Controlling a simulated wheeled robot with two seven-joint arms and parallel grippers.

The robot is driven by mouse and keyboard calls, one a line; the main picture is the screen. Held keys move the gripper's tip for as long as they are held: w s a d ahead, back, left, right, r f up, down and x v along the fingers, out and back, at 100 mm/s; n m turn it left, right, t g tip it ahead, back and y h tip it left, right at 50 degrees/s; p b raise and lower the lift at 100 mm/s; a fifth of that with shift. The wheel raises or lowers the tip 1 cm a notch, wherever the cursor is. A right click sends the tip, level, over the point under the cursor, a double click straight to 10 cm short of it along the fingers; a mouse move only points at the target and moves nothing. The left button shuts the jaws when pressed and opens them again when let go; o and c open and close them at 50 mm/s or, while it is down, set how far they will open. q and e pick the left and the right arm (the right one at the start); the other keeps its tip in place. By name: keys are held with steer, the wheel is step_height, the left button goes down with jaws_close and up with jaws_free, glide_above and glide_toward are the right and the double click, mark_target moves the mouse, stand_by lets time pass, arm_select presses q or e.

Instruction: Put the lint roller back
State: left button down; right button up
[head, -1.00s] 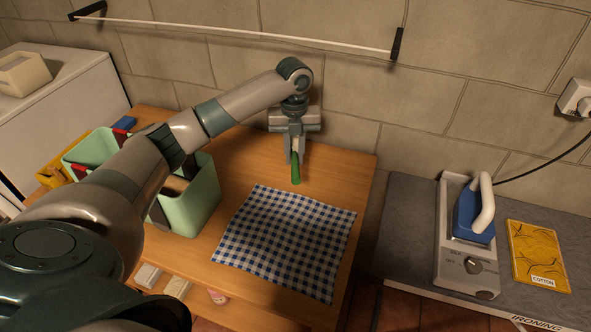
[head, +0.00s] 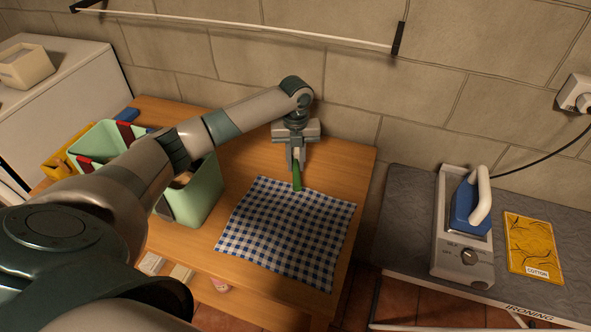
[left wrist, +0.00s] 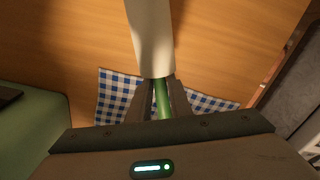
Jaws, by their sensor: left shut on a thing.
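My left gripper (head: 296,165) is shut on the lint roller, whose green handle (head: 297,179) points toward the front in the head view. In the left wrist view the white roller head (left wrist: 150,38) extends beyond the fingers and the green handle (left wrist: 162,98) runs between them. The head view does not show the white part. The handle's end overlaps the back edge of the blue checked cloth (head: 285,230); I cannot tell its height above the table. A light green divided caddy (head: 205,195) stands left of the gripper, partly hidden by my arm. My right gripper is not in view.
The wooden table (head: 345,160) has bare room around the gripper. A stone wall with a rod (head: 250,30) is behind. An iron (head: 470,205) and a yellow cotton packet (head: 533,245) are on the ironing board (head: 405,215) at right. A white cabinet (head: 60,95) stands at left.

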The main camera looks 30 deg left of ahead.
arm_select(q)
steer(key=shift+f, duration=0.1)
step_height(320, 180, down, 3)
steer(key=shift+r+p, duration=0.2)
steer(key=shift+p, duration=0.45)
steer(key=shift+f, duration=0.45)
steer(key=shift+f, duration=0.15)
steer(key=c, duration=1.6)
jaws_free()
